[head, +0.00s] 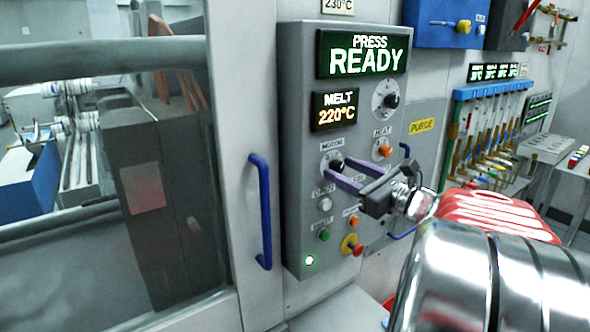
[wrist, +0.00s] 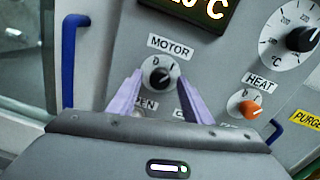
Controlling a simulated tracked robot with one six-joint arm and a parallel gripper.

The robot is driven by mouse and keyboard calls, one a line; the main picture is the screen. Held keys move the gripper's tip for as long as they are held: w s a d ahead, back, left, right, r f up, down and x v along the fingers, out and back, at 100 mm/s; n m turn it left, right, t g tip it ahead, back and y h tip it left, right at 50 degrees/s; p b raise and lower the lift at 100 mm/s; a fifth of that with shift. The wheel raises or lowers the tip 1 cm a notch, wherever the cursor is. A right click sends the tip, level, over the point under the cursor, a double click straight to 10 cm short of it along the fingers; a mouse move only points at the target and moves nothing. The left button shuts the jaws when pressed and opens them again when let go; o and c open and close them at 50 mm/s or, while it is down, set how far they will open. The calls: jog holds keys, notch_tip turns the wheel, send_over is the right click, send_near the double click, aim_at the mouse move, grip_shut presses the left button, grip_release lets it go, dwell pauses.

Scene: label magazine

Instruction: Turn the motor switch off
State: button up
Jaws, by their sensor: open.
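The motor switch (wrist: 160,73) is a black rotary knob on a white round plate, under the MOTOR label (wrist: 170,46) on the grey control panel (head: 300,110). Small marks sit above the knob; I cannot tell for sure which one its pale pointer line faces. My gripper (wrist: 159,79) is open, its two purple fingers pointing at the panel, one on each side of the knob in the wrist view. In the head view my gripper (head: 338,169) reaches in from the right and its fingertips are near the switch (head: 333,161). Contact cannot be told.
An orange HEAT knob (wrist: 245,106) and a black temperature dial (wrist: 300,39) are to the right. Below are buttons and a red emergency knob on yellow (head: 351,245). A blue door handle (head: 262,210) stands left. The displays read PRESS READY (head: 362,54) and MELT 220°C (head: 336,108).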

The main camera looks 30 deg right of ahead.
jog(key=shift+w, duration=0.45)
jog(key=shift+a, duration=0.1)
jog(key=c, duration=1.1)
